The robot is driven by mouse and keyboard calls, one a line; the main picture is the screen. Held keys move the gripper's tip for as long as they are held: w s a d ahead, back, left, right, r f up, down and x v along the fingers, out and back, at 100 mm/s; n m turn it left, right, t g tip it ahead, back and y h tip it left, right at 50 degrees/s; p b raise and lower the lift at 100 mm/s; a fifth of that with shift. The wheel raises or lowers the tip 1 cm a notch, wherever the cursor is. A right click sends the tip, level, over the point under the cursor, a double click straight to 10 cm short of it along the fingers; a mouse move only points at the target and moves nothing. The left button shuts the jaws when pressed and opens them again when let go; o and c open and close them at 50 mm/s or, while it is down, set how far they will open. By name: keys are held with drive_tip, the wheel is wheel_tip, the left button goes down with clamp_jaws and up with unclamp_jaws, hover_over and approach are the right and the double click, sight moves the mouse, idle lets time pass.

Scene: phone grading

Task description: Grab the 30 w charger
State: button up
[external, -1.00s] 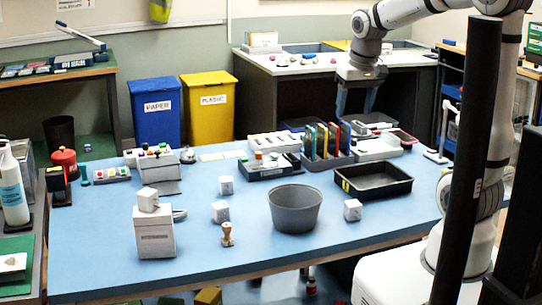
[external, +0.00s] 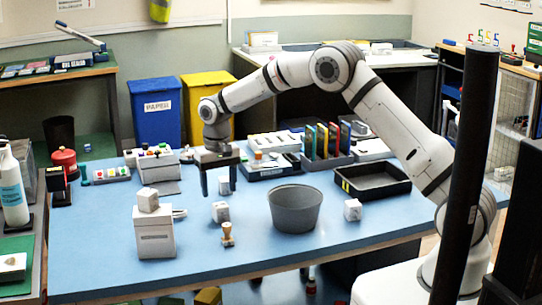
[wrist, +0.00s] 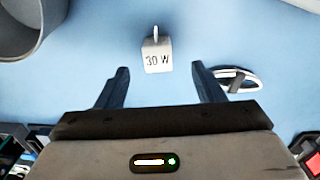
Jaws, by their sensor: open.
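A small white charger block marked "30 W" (wrist: 157,58) lies on the blue table, with its prongs toward the top of the wrist view. It appears to be the white cube (external: 220,212) just in front of my gripper in the external view. My gripper (external: 218,192) is open and empty above the table. In the wrist view, its two dark fingers (wrist: 160,72) are spread wide, and the charger shows just beyond the gap between them.
A grey bin (external: 295,211) stands to the right of the charger, with another white cube (external: 352,209) beyond it. A white box (external: 154,234) with a cube on top stands left. A wooden stamp (external: 227,236) is close in front. A black tray (external: 372,182) lies farther right.

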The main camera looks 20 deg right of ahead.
sight(220, 205)
drive_tip(key=f, duration=0.2)
drive_tip(key=f+p, duration=0.1)
drive_tip(key=f, duration=0.4)
drive_tip(key=shift+w+d+f+p, duration=0.15)
drive_tip(key=shift+w+f+p, duration=0.15)
drive_tip(key=shift+f+p, duration=0.1)
drive_tip(key=shift+c, duration=0.2)
drive_tip(key=c, duration=1.1)
